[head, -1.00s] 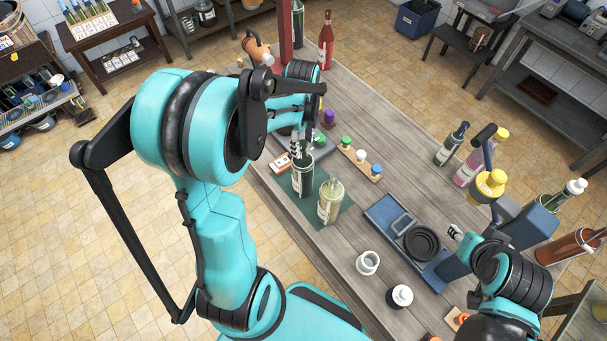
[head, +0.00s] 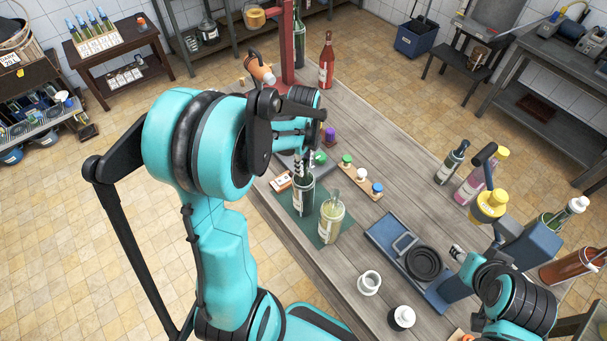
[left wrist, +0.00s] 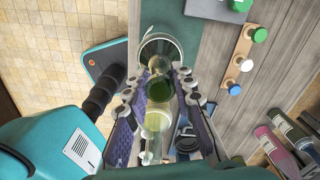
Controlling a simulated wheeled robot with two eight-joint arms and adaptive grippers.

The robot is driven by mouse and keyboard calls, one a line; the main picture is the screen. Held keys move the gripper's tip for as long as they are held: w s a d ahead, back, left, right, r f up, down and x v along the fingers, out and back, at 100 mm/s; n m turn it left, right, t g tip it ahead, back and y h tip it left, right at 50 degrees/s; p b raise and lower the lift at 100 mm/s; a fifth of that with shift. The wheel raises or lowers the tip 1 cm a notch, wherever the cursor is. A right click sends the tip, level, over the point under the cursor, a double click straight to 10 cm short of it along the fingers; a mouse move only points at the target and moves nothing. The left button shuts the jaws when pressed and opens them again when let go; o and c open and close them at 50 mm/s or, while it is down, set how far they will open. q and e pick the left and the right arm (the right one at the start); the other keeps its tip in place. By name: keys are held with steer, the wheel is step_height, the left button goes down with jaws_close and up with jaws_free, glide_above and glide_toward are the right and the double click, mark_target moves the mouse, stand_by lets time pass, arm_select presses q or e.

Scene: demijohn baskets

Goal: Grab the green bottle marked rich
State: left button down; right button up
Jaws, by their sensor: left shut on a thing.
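A dark green bottle (head: 303,197) with a pale label stands upright on a green mat (head: 328,231) in the head view. The writing on its label is too small to read. My left gripper (head: 303,168) reaches down over it and is shut on its neck. In the left wrist view, the fingers of my left gripper (left wrist: 160,108) lie on both sides of the green bottle (left wrist: 159,88).
A stopper rack (head: 361,174) stands behind the mat. A blue tray (head: 380,229) with a black ring lies to the right. Several bottles stand at the right.

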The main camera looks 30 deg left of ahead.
arm_select(q)
steer(key=shift+r, duration=0.15)
step_height(320, 180, up, 10)
steer(key=shift+f, duration=0.2)
stand_by(0.9)
stand_by(0.5)
